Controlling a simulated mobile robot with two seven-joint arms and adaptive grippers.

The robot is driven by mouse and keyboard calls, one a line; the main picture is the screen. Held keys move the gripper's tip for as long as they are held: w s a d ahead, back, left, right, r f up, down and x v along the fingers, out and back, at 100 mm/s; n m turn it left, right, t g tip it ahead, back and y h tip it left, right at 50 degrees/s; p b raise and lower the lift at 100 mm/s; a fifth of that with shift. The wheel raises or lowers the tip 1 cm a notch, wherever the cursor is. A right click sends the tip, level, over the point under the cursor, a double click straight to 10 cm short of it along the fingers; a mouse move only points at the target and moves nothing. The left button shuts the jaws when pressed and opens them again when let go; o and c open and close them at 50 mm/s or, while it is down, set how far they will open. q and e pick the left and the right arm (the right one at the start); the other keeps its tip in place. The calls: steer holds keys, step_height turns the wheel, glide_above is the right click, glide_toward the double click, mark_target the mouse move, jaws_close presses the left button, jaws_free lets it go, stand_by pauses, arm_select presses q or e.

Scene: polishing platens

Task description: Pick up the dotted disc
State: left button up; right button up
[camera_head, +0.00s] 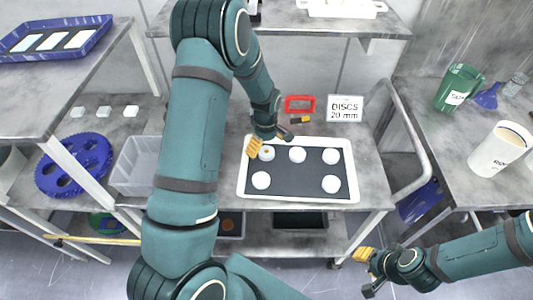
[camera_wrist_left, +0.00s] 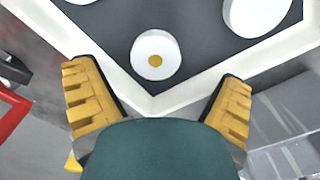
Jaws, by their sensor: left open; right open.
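The dotted disc (camera_wrist_left: 156,55) is white with an orange-yellow dot at its centre. It lies on the dark mat near a corner of the white-rimmed tray (camera_head: 299,202), and in the head view it is the upper left disc (camera_head: 266,154), partly close behind my gripper. My left gripper (camera_head: 268,141) is open and empty above that corner. In the left wrist view its yellow fingers (camera_wrist_left: 158,90) are spread wide, with the disc ahead of and between them, untouched. My right gripper (camera_head: 366,270) is open and empty at the lower right, away from the tray.
Several plain white discs (camera_head: 331,184) share the tray. A red frame (camera_head: 300,104) and a "DISCS 20 mm" sign (camera_head: 345,108) stand behind it. A clear bin (camera_head: 137,166) is left of the tray. A white jug (camera_head: 497,152) and green beaker (camera_head: 459,87) stand on the right table.

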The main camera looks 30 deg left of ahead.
mark_target(267, 152)
arm_select(q)
steer(key=shift+w+d+f, duration=0.1)
steer(key=shift+w+f, duration=0.05)
steer(key=shift+f, duration=0.85)
steer(key=shift+w+f, duration=0.1)
steer(key=shift+f, duration=0.85)
steer(key=c, duration=1.4)
